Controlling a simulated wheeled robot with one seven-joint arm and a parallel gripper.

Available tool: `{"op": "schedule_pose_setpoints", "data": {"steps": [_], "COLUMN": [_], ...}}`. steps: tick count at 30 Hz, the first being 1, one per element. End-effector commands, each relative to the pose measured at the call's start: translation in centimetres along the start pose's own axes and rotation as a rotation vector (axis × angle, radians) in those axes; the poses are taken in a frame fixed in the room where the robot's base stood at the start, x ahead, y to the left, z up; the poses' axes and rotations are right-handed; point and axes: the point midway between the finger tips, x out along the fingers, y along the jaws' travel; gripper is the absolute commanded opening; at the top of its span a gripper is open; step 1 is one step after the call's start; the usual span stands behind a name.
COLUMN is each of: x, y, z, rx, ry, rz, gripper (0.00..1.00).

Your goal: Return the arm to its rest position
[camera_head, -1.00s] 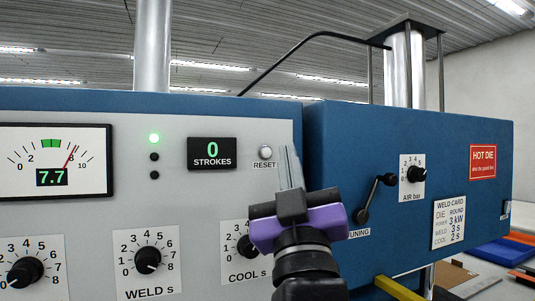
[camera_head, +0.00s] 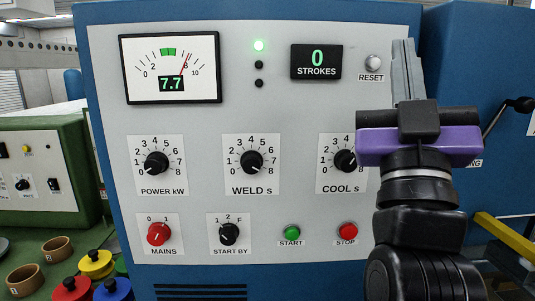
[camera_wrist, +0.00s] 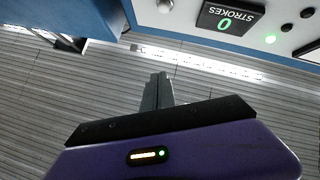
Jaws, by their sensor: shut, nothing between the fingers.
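My gripper (camera_head: 404,68) is raised in front of the right part of the welder's control panel (camera_head: 270,110) in the head view. Its fingers point up and are together, with nothing between them. It stands just right of the RESET button (camera_head: 373,63) and covers part of the COOL s dial (camera_head: 344,160). In the wrist view the closed grey fingers (camera_wrist: 157,92) show beyond the purple gripper body. The STROKES display (camera_head: 317,62) reads 0, and it also shows upside down in the wrist view (camera_wrist: 232,18).
The meter (camera_head: 171,68) reads 7.7 and a green lamp (camera_head: 259,45) is lit. A blue housing (camera_head: 470,60) and a yellow bar (camera_head: 510,238) are at the right. Brown rings (camera_head: 56,248) and coloured knobbed pieces (camera_head: 96,264) lie on a green surface at lower left.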

Motion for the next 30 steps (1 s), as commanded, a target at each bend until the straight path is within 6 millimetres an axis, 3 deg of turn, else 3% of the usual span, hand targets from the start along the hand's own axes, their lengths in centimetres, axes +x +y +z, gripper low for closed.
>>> {"op": "schedule_pose_setpoints", "data": {"steps": [8,14,23,30], "x": [-6.9,-13.8,-25.1,-34.3], "y": [-2.8,-3.9,-3.1,-1.0], "z": [2.7,6.1,10.7,12.9], "rx": [0.068,0.111,0.180,0.234], "ry": [0.016,-0.038,-0.199,-0.381], "rz": [-0.137,-0.254,-0.388,-0.446], "gripper": [0.00,0.00,0.00,0.00]}}
